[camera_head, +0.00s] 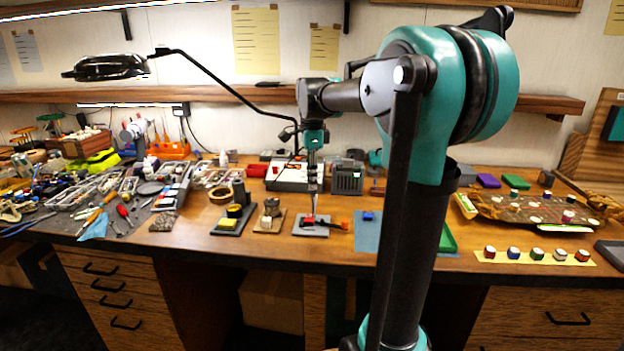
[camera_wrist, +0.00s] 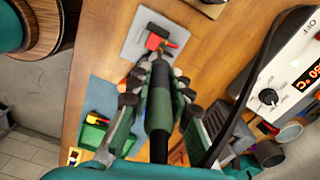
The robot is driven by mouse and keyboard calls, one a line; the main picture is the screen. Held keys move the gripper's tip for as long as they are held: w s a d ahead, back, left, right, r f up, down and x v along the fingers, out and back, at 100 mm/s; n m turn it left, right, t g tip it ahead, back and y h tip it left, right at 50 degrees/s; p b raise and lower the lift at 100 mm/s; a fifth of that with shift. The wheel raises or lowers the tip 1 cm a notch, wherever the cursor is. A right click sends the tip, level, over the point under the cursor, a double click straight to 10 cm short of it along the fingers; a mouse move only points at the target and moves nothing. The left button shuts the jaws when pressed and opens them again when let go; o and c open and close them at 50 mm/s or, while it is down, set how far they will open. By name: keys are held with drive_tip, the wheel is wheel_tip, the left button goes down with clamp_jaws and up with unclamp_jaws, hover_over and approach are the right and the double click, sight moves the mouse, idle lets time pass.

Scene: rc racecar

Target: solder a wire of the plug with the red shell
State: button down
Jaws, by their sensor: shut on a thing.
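A plug with a red shell (camera_wrist: 153,42) lies on a grey pad (camera_wrist: 140,22) in the wrist view. Red also shows on the grey pad (camera_head: 311,232) in the head view, beside the iron's lower end. My gripper (camera_wrist: 158,88) is shut on the dark handle of a soldering iron (camera_wrist: 159,105). The iron (camera_head: 313,183) hangs roughly upright in the head view, its tip end down over the pad. Short dark pieces, perhaps wires, show near the plug. I cannot tell whether the tip touches one.
A white soldering station (camera_wrist: 272,75) with a lit display stands beside the iron, with a black cable near it. A blue mat (camera_head: 368,240) lies right of the pad. Tools and parts crowd the bench's left. Colored pots (camera_head: 536,253) line the right front.

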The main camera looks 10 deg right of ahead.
drive_tip(key=shift+r, duration=3.05)
